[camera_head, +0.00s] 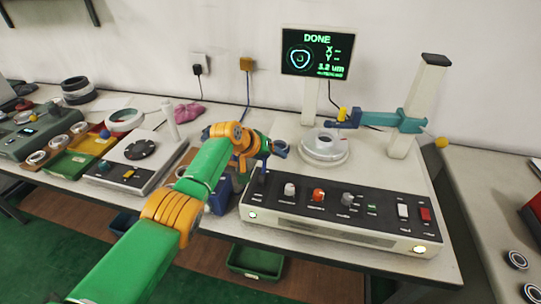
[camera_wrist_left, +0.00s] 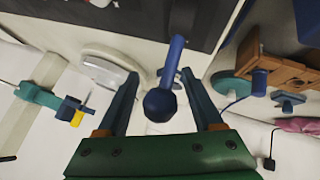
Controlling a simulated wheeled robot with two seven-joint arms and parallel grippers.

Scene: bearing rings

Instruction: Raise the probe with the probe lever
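My left gripper (camera_head: 270,152) is above the left end of the grey control console (camera_head: 345,207). In the left wrist view my left gripper (camera_wrist_left: 160,76) is open. The blue probe lever (camera_wrist_left: 172,60), with its round ball end, lies between the two fingers with a gap on each side. In the head view the lever (camera_head: 262,174) shows only partly, below the gripper. My right gripper does not show.
The screen (camera_head: 318,51) reads DONE. Knobs and switches line the console top. A grey post (camera_head: 419,105) stands at right. A device with a black disc (camera_head: 140,149) and coloured trays (camera_head: 72,163) are at left. Dark rings (camera_head: 517,259) lie on the right table.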

